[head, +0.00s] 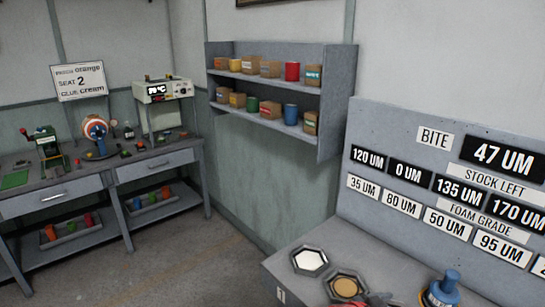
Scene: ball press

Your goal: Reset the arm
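Neither of my grippers shows clearly in the head view. A small dark green device with a red knob (47,147) stands on the left workbench; I cannot tell whether it is the press. Beside it a round orange, white and blue object (95,128) sits on a blue stand. At the bottom edge, a red and grey item (372,300) is cut off and I cannot tell what it is. A blue bottle-shaped object (444,287) stands to its right, also partly cut off.
The workbench (100,172) has a sign (79,82) reading orange, 2, cream and a box displaying 70 °C (163,90). A wall shelf (270,82) holds boxes and cans. The near counter (290,255) has two hexagonal trays and a label board (440,140). Floor between is clear.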

